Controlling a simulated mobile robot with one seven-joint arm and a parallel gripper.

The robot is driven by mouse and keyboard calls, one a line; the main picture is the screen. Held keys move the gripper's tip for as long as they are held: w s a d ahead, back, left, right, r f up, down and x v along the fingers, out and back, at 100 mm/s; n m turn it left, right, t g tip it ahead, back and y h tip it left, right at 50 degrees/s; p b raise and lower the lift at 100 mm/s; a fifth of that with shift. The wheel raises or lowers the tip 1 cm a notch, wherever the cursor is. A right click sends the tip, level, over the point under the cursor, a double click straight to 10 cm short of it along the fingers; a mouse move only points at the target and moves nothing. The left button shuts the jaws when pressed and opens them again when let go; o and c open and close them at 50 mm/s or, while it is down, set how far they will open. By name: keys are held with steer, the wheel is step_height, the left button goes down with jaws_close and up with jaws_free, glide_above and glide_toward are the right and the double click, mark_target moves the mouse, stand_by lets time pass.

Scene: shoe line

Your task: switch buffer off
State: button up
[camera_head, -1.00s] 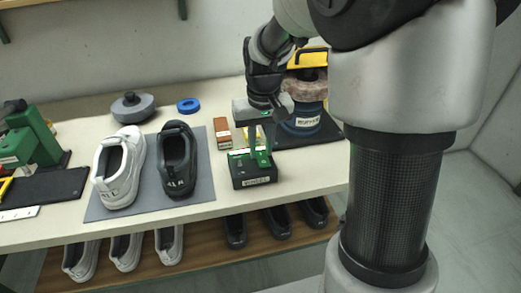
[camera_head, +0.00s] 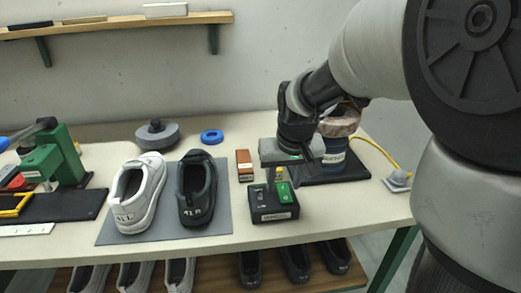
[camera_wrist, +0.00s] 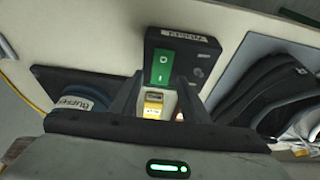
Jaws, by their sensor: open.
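The switch box (camera_head: 273,214) is black with a white label and stands near the front edge of the bench. Its green rocker switch (camera_head: 284,192) also shows in the wrist view (camera_wrist: 163,68), with light marks on it. My gripper (camera_wrist: 156,92) is open, with its fingers apart near the box. A small yellow block (camera_wrist: 153,105) shows between the fingers; I cannot tell whether it is part of the box. The buffer (camera_head: 333,158) has a blue labelled body and a fuzzy brown wheel. It stands behind my gripper, partly hidden.
A white shoe (camera_head: 137,195) and a black shoe (camera_head: 196,190) stand on a grey mat (camera_head: 226,212) left of the box. A brown block (camera_head: 244,165) is behind the box. A yellow cable (camera_head: 377,148) runs to a grey socket (camera_head: 398,180) at right.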

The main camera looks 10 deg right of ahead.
steer(key=p+v, duration=0.4)
steer(key=v, duration=1.3)
steer(key=shift+r+p, duration=0.2)
steer(key=shift+p, duration=0.1)
steer(key=shift+s, duration=0.1)
steer(key=s+f+t, duration=0.2)
steer(key=s+f, duration=0.2)
steer(key=s, duration=1)
step_height(320, 180, up, 19)
steer(key=p, duration=1.9)
steer(key=shift+w, duration=0.2)
steer(key=shift+f, duration=0.15)
